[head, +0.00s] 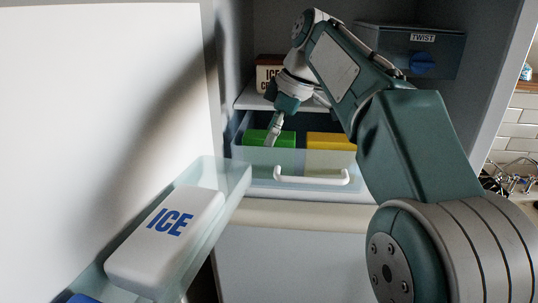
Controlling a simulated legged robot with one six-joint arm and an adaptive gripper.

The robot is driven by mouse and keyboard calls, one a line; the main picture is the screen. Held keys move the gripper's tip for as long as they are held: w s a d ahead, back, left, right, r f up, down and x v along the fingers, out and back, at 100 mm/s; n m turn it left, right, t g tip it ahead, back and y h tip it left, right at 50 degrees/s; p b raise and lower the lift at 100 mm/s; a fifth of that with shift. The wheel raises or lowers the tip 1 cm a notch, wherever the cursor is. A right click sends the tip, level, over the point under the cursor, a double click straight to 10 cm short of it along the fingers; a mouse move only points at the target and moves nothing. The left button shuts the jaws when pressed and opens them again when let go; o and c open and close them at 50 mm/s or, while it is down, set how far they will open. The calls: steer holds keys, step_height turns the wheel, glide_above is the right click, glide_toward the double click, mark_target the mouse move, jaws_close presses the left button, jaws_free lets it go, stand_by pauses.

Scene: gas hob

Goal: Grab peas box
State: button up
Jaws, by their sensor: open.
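A green box (283,139), likely the peas box, lies in the pulled-out clear drawer (293,178), at its left side. No label on it can be read from here. My gripper (272,138) points down at the green box and overlaps part of it. The fingers look small and thin here, and they are open with nothing seen between them. I cannot tell whether they touch the box. The drawer's front wall partly veils the box's lower part.
A yellow box (331,141) lies right of the green one, partly behind my arm. The drawer has a white handle (311,178). A brown and white box (266,76) stands on the shelf above. A "TWIST" unit (420,53) hangs upper right. The open door's shelf holds an "ICE" pack (165,238).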

steer(key=shift+c, duration=0.3)
steer(key=c, duration=1)
steer(key=shift+c, duration=0.2)
steer(key=shift+r, duration=0.25)
steer(key=shift+a+r, duration=0.15)
steer(key=shift+r, duration=0.7)
